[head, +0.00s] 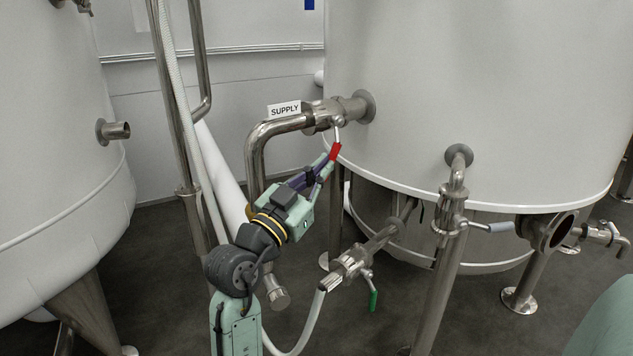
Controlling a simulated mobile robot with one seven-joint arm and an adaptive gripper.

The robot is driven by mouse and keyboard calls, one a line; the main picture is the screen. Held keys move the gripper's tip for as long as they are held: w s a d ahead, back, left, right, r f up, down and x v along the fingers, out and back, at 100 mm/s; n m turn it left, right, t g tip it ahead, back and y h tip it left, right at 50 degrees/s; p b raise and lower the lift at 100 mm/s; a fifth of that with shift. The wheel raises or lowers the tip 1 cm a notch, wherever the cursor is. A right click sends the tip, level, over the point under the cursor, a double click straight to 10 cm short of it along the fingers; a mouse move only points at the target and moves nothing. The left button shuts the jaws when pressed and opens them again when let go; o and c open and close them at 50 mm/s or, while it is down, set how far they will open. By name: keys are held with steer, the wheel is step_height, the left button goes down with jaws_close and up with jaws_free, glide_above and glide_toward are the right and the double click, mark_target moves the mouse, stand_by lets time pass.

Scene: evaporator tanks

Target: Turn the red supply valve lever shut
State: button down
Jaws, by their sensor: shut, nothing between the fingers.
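The red supply valve lever (335,152) hangs down from the steel supply valve (325,115) on the pipe into the large white tank. A white SUPPLY label (285,110) sits on the pipe just left of the valve. The lever points downward and slightly left, across the line of the pipe. My gripper (328,166) is shut, with its fingertips at the lower end of the red lever. I cannot tell from this view whether the fingertips touch the lever or are in front of it.
A grey-handled valve (490,227) is on the right pipe. The large white tank (470,100) stands behind. Vertical pipes and a white hose (222,175) run close left of my arm.

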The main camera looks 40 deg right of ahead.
steer(key=shift+s+d+f+b, duration=0.1)
steer(key=shift+d+f+b, duration=0.6)
steer(key=shift+d, duration=0.25)
steer(key=shift+d+f+b, duration=0.65)
steer(key=shift+d+f, duration=0.05)
steer(key=shift+d, duration=0.25)
step_height(320, 180, up, 10)
